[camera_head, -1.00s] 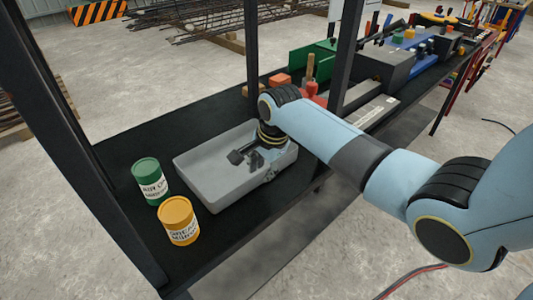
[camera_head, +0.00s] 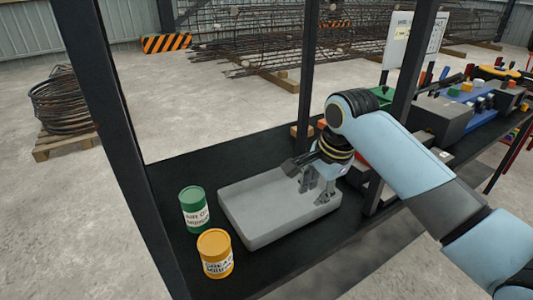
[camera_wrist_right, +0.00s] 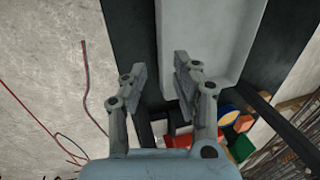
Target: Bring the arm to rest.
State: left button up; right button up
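My right arm (camera_head: 400,160) reaches in from the right, between the dark posts of the bench. My right gripper (camera_head: 309,180) points down at the right end of a grey tray (camera_head: 262,234). In the right wrist view the gripper (camera_wrist_right: 160,72) has its two fingers apart with nothing between them. The tray (camera_wrist_right: 203,35) lies beyond the fingertips there. The tray looks empty. Whether the fingers touch it is unclear. My left gripper is not in view.
A green can (camera_head: 194,210) and a yellow can (camera_head: 215,254) stand left of the tray on the black bench top. Dark posts (camera_head: 305,75) rise close to my arm. Coloured blocks (camera_wrist_right: 240,123) lie near the gripper. Grey boxes (camera_head: 440,118) stand farther right.

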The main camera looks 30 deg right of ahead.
jog(key=s+a+r+n+t+h, duration=0.1)
jog(key=s+a+r+n, duration=0.1)
jog(key=s+n, duration=0.85)
jog(key=s+a+r+n, duration=0.25)
jog(key=s+n, duration=0.55)
jog(key=s, duration=0.5)
notch_tip(320, 180, down, 36)
jog(key=s+d+f+g+b, duration=0.1)
jog(key=d+g+b, duration=0.15)
jog(key=b, duration=0.85)
jog(key=s+f+b, duration=0.4)
jog(key=s+f, duration=0.5)
jog(key=f, duration=0.3)
jog(key=s+d+f+m+b, duration=0.1)
jog(key=s+f+b, duration=0.3)
jog(key=s+f, duration=0.6)
notch_tip(320, 180, down, 3)
jog(key=shift+s+f, duration=0.1)
jog(key=shift+s, duration=0.05)
jog(key=shift+s+d+g, duration=0.1)
jog(key=shift+g, duration=0.15)
